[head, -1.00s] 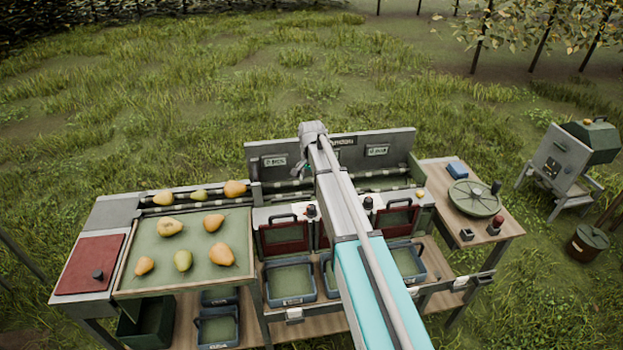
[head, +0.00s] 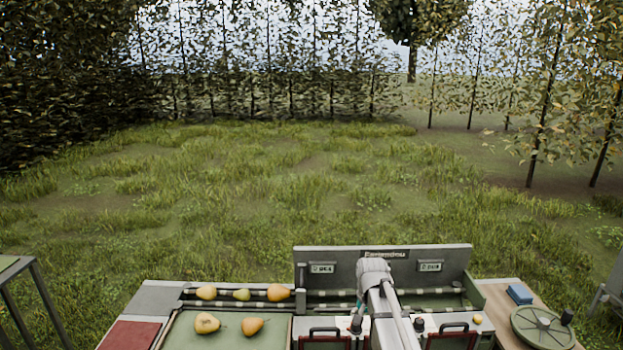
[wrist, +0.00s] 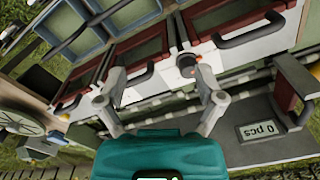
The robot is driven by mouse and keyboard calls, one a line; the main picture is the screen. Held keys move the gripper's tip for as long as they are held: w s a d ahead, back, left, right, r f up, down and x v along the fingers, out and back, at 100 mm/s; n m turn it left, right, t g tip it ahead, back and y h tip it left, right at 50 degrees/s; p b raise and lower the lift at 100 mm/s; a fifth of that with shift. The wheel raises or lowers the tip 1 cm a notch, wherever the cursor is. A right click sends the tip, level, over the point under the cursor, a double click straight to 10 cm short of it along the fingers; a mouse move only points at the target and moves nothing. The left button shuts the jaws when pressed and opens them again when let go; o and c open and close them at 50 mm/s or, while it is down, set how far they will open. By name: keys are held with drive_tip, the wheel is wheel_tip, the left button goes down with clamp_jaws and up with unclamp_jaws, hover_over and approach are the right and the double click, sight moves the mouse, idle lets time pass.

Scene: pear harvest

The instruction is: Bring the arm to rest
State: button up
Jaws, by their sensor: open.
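My gripper (wrist: 158,88) is open and empty in the wrist view, its two grey fingers spread in front of its teal body. It hangs over the sorting bench, with red-framed doors with dark handles (wrist: 252,30) beyond it. Nothing shows between the fingers. In the head view my arm reaches up from the bottom edge to the bench's middle, before the grey back panel (head: 335,256); the gripper itself is hidden there.
Pears (head: 254,326) lie on the green tray (head: 190,340) at the left, and several more sit on the rail behind it. A round green lid (head: 543,327) and a blue block (head: 519,293) stand on the wooden top at the right. Open grass lies behind the bench.

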drive_tip(key=s+f+n+b, duration=0.1)
drive_tip(key=s+n, duration=0.3)
drive_tip(key=s, duration=1.3)
drive_tip(key=shift+s+d+f+n, duration=0.25)
drive_tip(key=shift+s+d+n, duration=0.15)
idle(1.1)
